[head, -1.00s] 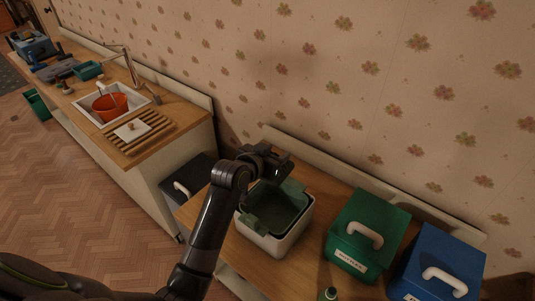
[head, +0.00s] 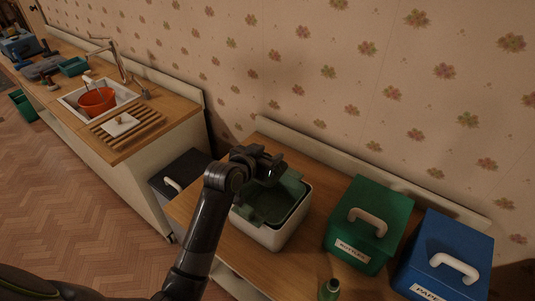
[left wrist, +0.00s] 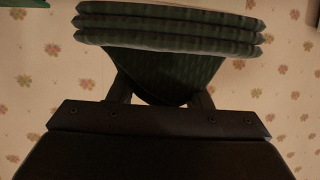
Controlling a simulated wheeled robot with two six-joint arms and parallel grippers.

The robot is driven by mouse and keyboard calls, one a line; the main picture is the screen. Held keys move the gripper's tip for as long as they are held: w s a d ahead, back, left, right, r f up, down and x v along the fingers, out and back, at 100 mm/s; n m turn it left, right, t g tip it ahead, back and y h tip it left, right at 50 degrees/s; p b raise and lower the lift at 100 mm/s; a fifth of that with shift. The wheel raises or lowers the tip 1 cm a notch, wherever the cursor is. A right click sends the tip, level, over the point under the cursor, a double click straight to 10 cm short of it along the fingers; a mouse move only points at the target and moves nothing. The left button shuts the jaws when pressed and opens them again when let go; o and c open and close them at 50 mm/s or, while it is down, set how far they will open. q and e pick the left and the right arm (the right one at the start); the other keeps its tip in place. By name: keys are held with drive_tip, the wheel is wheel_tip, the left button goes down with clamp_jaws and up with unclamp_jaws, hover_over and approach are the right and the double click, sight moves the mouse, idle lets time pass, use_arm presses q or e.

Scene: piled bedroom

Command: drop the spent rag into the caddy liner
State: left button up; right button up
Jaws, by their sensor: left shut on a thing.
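The caddy (head: 264,236) is a pale open bin on the wooden counter in the head view. Its green liner (head: 262,207) lines the inside and folds over part of the rim. My left gripper (head: 266,166) is over the caddy's back left part. In the left wrist view, the gripper (left wrist: 163,92) is shut on a dark green ribbed cloth, which I take for the rag (left wrist: 168,68). Thick folded layers show beyond the fingers. In the head view I cannot clearly separate the rag from the liner. My right gripper is not in view.
A green lidded box (head: 366,226) and a blue one marked PAPER (head: 443,257) stand right of the caddy. A green bottle (head: 329,290) is in front. A dark bin (head: 176,177) stands left, beside the sink counter (head: 136,143) with its orange bowl (head: 97,101).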

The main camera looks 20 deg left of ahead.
use_arm(q)
drive_tip(key=o, duration=1)
drive_tip(key=shift+o, duration=0.2)
drive_tip(key=shift+s, duration=0.1)
drive_tip(key=b+v, duration=0.2)
drive_tip(key=v, duration=1.5)
drive_tip(key=shift+r, duration=0.15)
